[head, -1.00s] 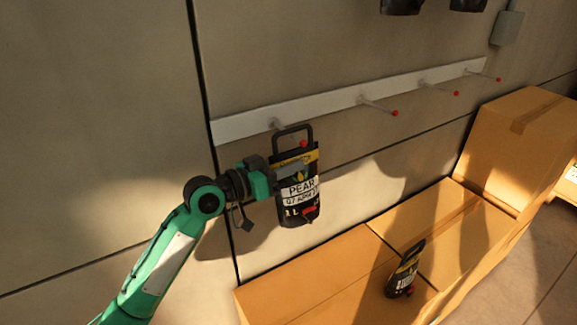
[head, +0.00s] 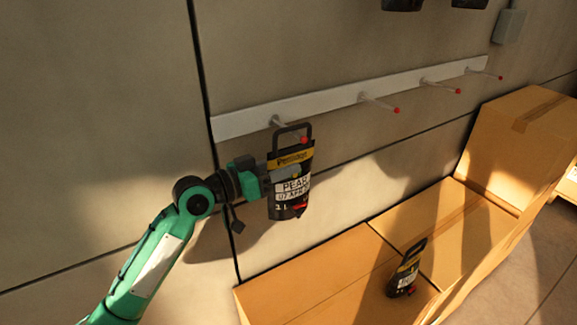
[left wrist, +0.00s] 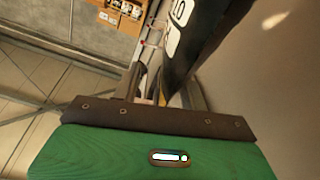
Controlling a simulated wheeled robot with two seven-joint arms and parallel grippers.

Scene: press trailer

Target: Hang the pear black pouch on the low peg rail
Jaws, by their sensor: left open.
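The pear black pouch (head: 290,188) has a yellow band, a white PEAR label and a black loop handle. In the head view it is upright at the leftmost peg of the low peg rail (head: 240,123). The peg's red tip (head: 304,140) shows at the handle, which appears to be around the peg. My left gripper (head: 284,173) is open at the pouch's left side, with one finger across its front. The left wrist view shows the pouch (left wrist: 190,45) close beside the fingers (left wrist: 165,88). My right gripper is not in view.
Three other pegs on the rail are empty. A second black pouch (head: 406,270) stands on the cardboard boxes (head: 310,285) below. A taller carton (head: 525,140) stands at right. Dark items (head: 402,5) show above, near a grey wall box (head: 508,27).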

